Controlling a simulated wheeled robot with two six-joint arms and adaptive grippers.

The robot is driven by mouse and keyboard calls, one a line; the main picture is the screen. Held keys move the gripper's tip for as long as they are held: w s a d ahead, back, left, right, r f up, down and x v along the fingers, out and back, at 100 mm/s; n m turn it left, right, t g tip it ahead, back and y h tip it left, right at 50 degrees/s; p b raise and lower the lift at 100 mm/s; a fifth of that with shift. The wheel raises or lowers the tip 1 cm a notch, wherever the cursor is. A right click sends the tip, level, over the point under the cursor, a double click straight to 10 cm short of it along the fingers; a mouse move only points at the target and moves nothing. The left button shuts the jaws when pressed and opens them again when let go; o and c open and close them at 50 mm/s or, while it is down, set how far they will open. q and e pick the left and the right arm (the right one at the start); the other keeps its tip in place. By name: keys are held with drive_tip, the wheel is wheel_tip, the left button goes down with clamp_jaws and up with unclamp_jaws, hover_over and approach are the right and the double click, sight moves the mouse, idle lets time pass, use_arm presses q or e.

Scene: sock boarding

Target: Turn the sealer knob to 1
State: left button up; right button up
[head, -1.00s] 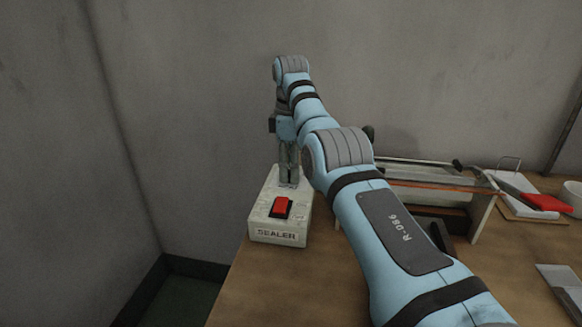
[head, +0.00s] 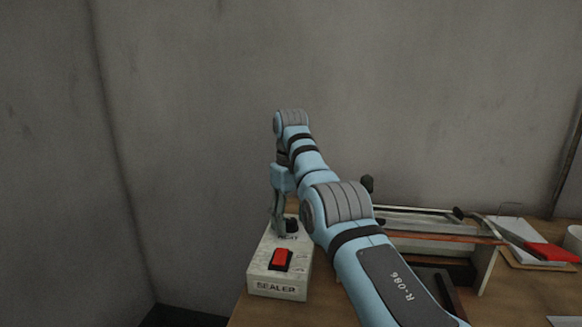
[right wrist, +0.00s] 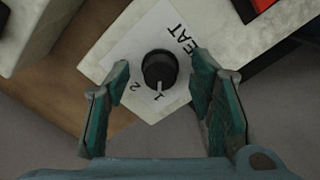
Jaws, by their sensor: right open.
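The sealer control box (head: 277,287) is white, with a red switch (head: 281,260) and the word SEALER on its front. Its black round knob (head: 291,226) is on top at the back; it also shows in the right wrist view (right wrist: 159,68), under the word HEAT. The knob's white pointer line is at the mark 1, with the mark 2 beside it. My right gripper (head: 281,212) is over the knob, and in the right wrist view (right wrist: 162,62) its fingers are open, one on each side of the knob with gaps. My left gripper is not in view.
The bar sealer (head: 430,228) stands right of the box, partly behind my right arm. A red item (head: 552,252) and white papers lie at the far right of the wooden table (head: 240,312). The wall is close behind.

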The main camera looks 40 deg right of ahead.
sight(292, 220)
drive_tip(key=m, duration=0.9)
wheel_tip(292, 220, up, 15)
drive_tip(key=p, duration=1.3)
drive_tip(key=shift+f+m+p, duration=0.2)
drive_tip(key=shift+m+p, duration=0.1)
drive_tip(key=shift+p, duration=0.1)
drive_tip(key=shift+f, duration=0.1)
drive_tip(key=shift+s, duration=0.1)
